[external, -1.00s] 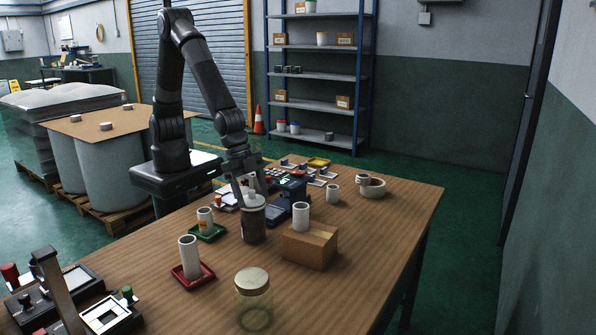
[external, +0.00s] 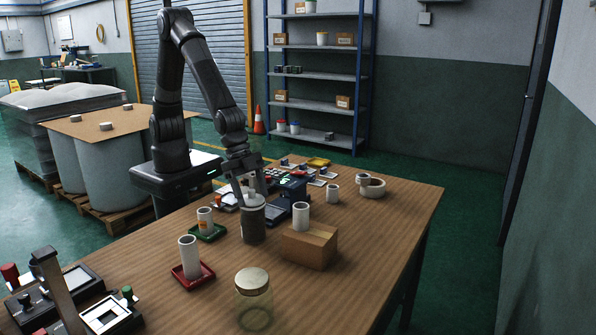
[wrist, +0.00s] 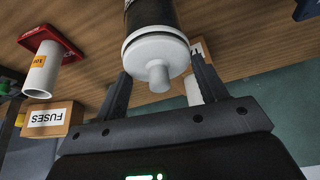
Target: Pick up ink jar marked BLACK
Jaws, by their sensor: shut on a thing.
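A dark cylindrical jar (external: 253,224) with a pale top stands upright on the wooden table, near the middle. In the wrist view the jar (wrist: 150,14) is black, with a white lid and knob (wrist: 156,52); no marking is readable. My gripper (external: 248,197) is at the jar's top. It is shut on the jar at its lid end, with one finger on each side in the wrist view (wrist: 160,82). The exact contact of the fingers is hard to see.
A cardboard box (external: 309,250) with a white cylinder on top (external: 301,216) stands close right. A green tray (external: 207,235) and a red tray (external: 193,275) hold white cylinders at left. A lidded glass jar (external: 252,305) stands in front. The right table edge is clear.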

